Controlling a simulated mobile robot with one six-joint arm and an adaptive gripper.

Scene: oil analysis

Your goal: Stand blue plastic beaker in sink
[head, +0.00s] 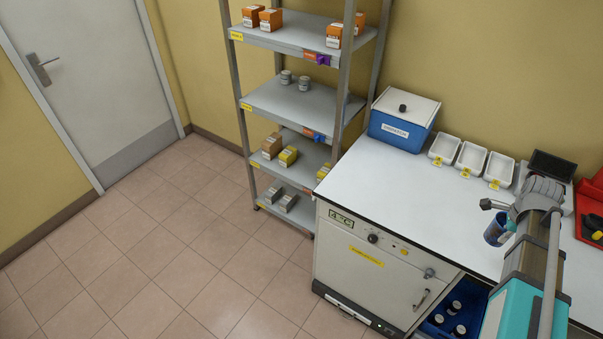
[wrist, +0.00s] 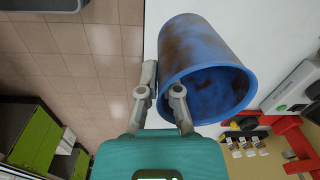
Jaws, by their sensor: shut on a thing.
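The blue plastic beaker (wrist: 195,45) has brown stains and fills the upper right of the wrist view, its open mouth turned toward the camera. My gripper (wrist: 163,85) is shut on the left side of the beaker's wall near the rim. In the head view the beaker (head: 495,233) hangs at my gripper (head: 495,208), over the right part of the white bench, partly hidden by my arm. I cannot tell its exact height above the bench. No sink shows in either view.
The white bench top (head: 400,190) has free room left of the beaker. A blue box with a white lid (head: 400,122) and three white trays (head: 470,159) stand along its back. Red items (head: 592,205) lie at the right. A shelf rack (head: 290,100) stands left.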

